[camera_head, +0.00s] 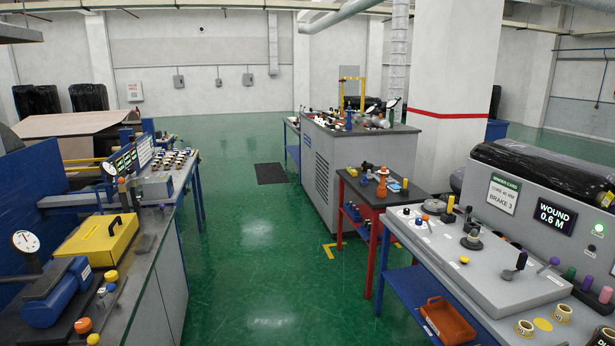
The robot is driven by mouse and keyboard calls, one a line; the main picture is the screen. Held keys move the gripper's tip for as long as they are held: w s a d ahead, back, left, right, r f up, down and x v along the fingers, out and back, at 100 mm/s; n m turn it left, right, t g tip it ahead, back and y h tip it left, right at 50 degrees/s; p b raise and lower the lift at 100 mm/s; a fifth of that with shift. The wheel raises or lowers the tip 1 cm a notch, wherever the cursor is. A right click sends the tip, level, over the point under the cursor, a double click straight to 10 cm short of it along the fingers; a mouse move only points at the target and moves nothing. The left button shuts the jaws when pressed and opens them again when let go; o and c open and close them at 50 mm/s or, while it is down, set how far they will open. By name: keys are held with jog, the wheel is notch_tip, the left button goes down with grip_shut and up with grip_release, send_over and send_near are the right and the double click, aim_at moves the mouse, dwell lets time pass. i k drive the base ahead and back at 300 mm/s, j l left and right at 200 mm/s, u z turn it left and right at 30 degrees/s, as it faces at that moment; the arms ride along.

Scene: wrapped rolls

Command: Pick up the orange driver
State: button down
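An orange, upright, waisted object (381,183) stands on the dark top of a small red-framed table (402,200), right of the picture's middle. It is the closest match to the orange driver, but it is too small to be sure. Small items stand close to it: a blue-and-white piece (394,187) to its right and a dark-and-orange piece (366,168) behind it to the left. My gripper is not in view.
A grey cabinet (375,150) stands behind the red table. A grey control console (480,285) with knobs stands in front, right. A cluttered workbench (150,262) with a yellow box (97,240) is on the left. The green floor (260,250) between is clear.

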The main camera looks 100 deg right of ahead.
aim_at(382, 186)
jog(key=k+z, duration=0.15)
jog(key=z, duration=3.2)
jog(key=i+l+z, duration=0.3)
jog(key=i, duration=0.45)
jog(key=i+j+z, duration=0.1)
jog(key=i+z, duration=0.25)
jog(key=i, duration=1.3)
jog(key=i+j+z, duration=0.25)
jog(key=i, duration=0.4)
jog(key=i+j+z, duration=0.25)
jog(key=i, duration=0.4)
jog(key=i+j+z, duration=0.25)
jog(key=i+j, duration=0.3)
